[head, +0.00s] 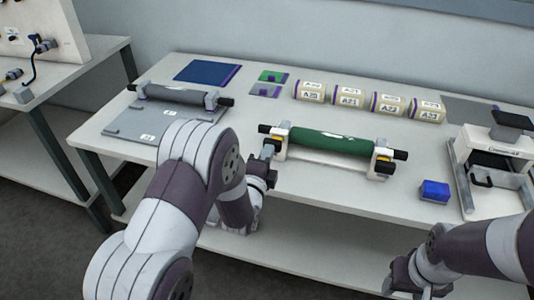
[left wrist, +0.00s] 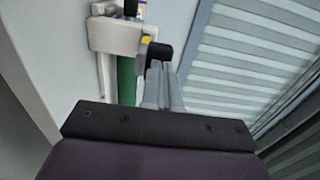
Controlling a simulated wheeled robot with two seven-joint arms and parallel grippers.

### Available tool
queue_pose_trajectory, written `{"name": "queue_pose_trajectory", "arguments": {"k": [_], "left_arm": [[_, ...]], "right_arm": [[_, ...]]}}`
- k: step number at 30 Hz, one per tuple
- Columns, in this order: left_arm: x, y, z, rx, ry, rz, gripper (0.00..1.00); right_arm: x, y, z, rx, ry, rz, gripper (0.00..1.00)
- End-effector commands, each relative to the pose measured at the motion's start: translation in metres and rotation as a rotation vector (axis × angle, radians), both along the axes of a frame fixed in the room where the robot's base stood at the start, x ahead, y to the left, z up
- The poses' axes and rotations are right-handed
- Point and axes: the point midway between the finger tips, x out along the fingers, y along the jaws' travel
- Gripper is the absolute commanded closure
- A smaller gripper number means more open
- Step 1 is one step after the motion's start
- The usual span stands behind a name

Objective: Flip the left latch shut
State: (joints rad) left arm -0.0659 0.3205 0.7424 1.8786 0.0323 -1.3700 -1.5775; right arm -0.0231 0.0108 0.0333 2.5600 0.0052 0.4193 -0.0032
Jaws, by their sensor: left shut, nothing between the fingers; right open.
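A stand holds a green roll (head: 330,142) on a shaft with black ends, near the table's front edge. The left latch (head: 274,143), with a yellow part, is at the stand's left end; its yellow part (left wrist: 146,39) also shows in the left wrist view beside the black shaft end (left wrist: 158,52). My left gripper (head: 268,152) is shut and empty, right at this end. Its fingers (left wrist: 160,80) partly cover the area below the shaft end, so contact and the latch's exact angle are unclear.
A grey roll on a flat grey plate (head: 125,128) lies at left. Several labelled rolls (head: 348,96) stand behind. A blue block (head: 434,191) and a white machine (head: 490,150) are at right. Bare table (head: 410,211) lies right of the stand.

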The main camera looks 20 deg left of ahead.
Motion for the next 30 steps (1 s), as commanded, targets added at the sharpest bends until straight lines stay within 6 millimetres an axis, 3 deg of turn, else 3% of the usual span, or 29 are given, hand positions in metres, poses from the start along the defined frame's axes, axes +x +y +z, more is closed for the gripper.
{"name": "queue_pose_trajectory", "arguments": {"k": [8, 15, 18, 30], "left_arm": [[0.002, 0.000, -0.001, 0.000, -0.001, 0.000, 1.00], [0.039, -0.001, -0.002, 0.000, -0.004, 0.000, 1.00], [0.046, -0.001, -0.001, 0.000, -0.002, 0.001, 1.00], [0.048, -0.001, 0.002, -0.001, -0.007, 0.001, 1.00]], "right_arm": [[0.000, 0.000, -0.002, 0.000, 0.000, 0.000, 0.44], [0.000, 0.000, -0.016, 0.000, 0.000, 0.000, 0.44], [0.000, 0.000, -0.016, 0.000, 0.000, 0.000, 0.44], [0.000, 0.000, -0.016, 0.000, 0.000, 0.000, 0.44]]}}
